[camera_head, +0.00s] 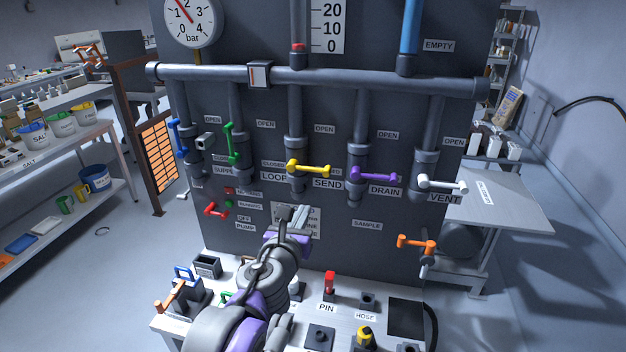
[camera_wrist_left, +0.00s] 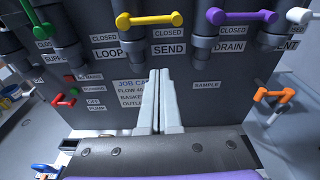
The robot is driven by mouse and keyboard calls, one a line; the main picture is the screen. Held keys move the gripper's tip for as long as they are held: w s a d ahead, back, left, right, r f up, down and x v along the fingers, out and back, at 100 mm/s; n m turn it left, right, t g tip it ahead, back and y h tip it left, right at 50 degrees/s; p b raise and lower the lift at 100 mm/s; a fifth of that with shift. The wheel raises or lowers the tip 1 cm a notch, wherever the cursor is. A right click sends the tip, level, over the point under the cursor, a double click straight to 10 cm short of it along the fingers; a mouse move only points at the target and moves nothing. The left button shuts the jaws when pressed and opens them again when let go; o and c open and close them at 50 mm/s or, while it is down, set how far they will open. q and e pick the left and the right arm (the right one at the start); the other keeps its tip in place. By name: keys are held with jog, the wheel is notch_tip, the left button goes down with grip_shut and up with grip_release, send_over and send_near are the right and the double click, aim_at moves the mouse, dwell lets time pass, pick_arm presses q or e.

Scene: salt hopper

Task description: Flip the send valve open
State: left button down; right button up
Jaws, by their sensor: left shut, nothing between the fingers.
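The send valve has a yellow handle (camera_head: 309,169) on a vertical grey pipe, beside the SEND label (camera_head: 327,183). The handle lies level, pointing right from the pipe; it also shows at the top of the left wrist view (camera_wrist_left: 152,20), just above a CLOSED label (camera_wrist_left: 168,34). My left gripper (camera_head: 291,213) is in front of the panel, below the yellow handle and apart from it. Its fingers show together and empty in the left wrist view (camera_wrist_left: 158,75). My right gripper is not in view.
A purple drain handle (camera_head: 375,175) and a white vent handle (camera_head: 442,185) stick out level to the right. An upright green handle (camera_head: 231,144) is to the left. An orange handle (camera_head: 416,243) sits lower right. A bench with a red pin (camera_head: 329,284) is below.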

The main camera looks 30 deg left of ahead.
pick_arm(q)
jog(key=shift+r, duration=0.1)
jog(key=shift+w, duration=0.1)
jog(key=x, duration=1)
jog(key=r, duration=0.2)
jog(key=s+r, duration=0.1)
jog(key=shift+d+r, duration=0.15)
jog(key=shift+r, duration=0.25)
jog(key=shift+w, duration=0.1)
